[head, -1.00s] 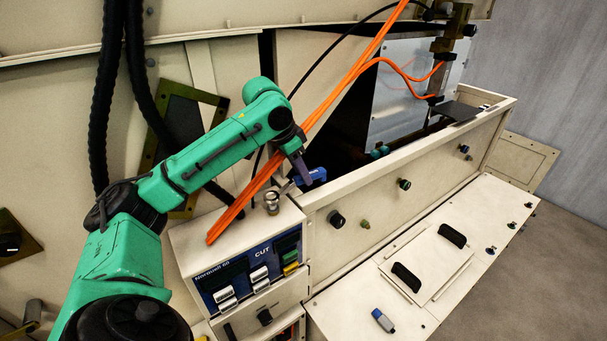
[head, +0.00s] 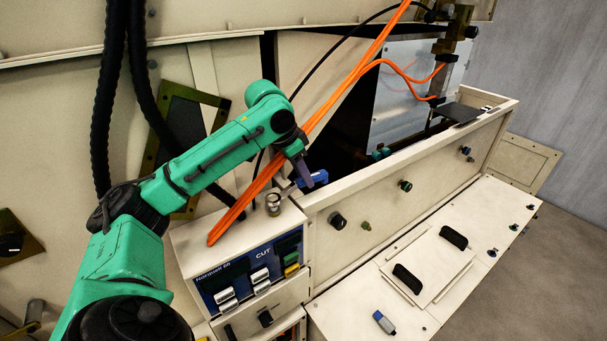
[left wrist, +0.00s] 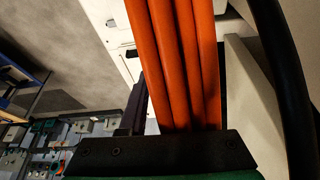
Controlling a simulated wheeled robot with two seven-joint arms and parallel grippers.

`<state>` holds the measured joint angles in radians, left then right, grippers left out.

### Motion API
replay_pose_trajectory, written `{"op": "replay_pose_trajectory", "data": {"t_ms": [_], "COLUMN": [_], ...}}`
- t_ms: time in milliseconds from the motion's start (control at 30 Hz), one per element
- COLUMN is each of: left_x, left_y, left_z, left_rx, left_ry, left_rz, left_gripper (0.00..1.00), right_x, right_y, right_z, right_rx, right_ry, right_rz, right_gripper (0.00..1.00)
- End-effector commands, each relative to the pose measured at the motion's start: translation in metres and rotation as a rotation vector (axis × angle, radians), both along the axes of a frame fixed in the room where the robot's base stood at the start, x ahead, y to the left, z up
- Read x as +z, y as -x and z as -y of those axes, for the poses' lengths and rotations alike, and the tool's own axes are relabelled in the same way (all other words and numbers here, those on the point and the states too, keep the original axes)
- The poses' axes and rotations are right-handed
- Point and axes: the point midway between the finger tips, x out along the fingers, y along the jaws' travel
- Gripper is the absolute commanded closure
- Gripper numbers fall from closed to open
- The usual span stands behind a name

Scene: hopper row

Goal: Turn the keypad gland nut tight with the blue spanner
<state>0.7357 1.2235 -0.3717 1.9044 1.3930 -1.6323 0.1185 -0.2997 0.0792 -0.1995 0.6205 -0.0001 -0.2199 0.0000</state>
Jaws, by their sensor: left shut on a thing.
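The blue spanner (head: 314,180) is at the end of my left arm, above the keypad box's right rear corner. My left gripper (head: 303,172) is shut on its blue handle. The spanner's grey head points left toward the metal gland nut (head: 272,199), which stands upright on top of the keypad box (head: 197,240). The head is close beside the nut; I cannot tell whether it is around it or touching. In the left wrist view, orange cables hide the spanner and nut, and a dark gripper part (left wrist: 134,105) shows. My right gripper is not in view.
Orange cables (head: 340,95) run diagonally down past my left gripper to the box top. A long cream trough (head: 410,175) with knobs lies to the right. A lower cream panel (head: 375,292) has black handles and a small blue-grey item (head: 383,322).

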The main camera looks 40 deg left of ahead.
Motion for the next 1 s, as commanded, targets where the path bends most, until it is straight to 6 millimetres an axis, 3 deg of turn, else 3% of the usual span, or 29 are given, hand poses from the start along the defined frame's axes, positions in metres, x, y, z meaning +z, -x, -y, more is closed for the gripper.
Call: {"op": "replay_pose_trajectory", "data": {"t_ms": [300, 1000], "left_x": [-0.0101, -0.0103], "left_y": [0.0, 0.0002], "left_z": [-0.0001, -0.0001], "left_rx": [0.0, 0.0], "left_ry": [-0.001, 0.0], "left_rz": [0.0, 0.0], "left_gripper": [1.0, 1.0], "right_x": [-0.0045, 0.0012], "right_y": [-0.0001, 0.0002], "right_z": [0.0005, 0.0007], "right_rx": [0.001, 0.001], "right_ry": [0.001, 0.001], "right_rz": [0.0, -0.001], "right_gripper": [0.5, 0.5]}}
